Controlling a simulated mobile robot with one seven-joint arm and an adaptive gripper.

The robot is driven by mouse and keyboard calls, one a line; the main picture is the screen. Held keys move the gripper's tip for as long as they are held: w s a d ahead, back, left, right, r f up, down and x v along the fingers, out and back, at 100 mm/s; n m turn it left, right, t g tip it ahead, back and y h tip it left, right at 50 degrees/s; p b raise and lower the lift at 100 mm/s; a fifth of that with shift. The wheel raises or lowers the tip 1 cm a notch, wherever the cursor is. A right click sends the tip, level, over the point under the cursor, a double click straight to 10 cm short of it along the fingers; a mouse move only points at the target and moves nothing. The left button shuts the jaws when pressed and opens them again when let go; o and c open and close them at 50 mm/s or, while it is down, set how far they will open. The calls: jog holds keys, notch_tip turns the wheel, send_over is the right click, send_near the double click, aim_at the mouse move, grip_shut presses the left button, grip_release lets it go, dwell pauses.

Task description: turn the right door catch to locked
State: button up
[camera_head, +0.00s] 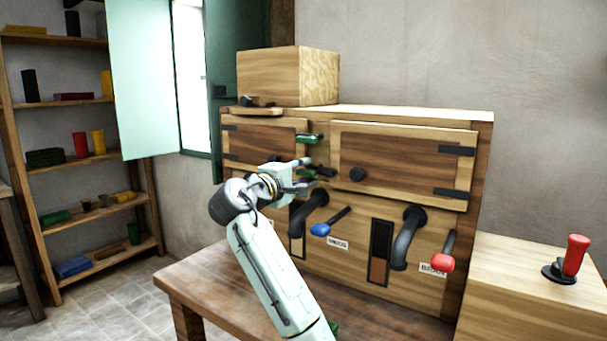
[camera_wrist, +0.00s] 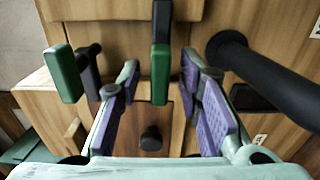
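A wooden cabinet has a left door (camera_head: 262,145) and a right door (camera_head: 400,163), each with a dark knob. Two green-and-dark catches sit one above the other between them. The upper catch (camera_head: 308,138) also shows at left in the wrist view (camera_wrist: 65,72). The lower catch (camera_head: 325,172) lies about level, its green bar (camera_wrist: 160,72) between my fingers in the wrist view. My gripper (camera_head: 306,173) is open, with purple finger pads on both sides of that bar and gaps visible. I cannot tell which catch belongs to the right door. My fingers partly hide the lower one.
Below the doors, black pipes (camera_head: 408,238), a blue-handled lever (camera_head: 321,229) and a red-handled lever (camera_head: 443,262) stick out near my gripper. A wooden box (camera_head: 285,76) sits on top. A red joystick (camera_head: 575,255) stands at right. Shelves stand at left.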

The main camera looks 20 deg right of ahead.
jog(key=v, duration=1.2)
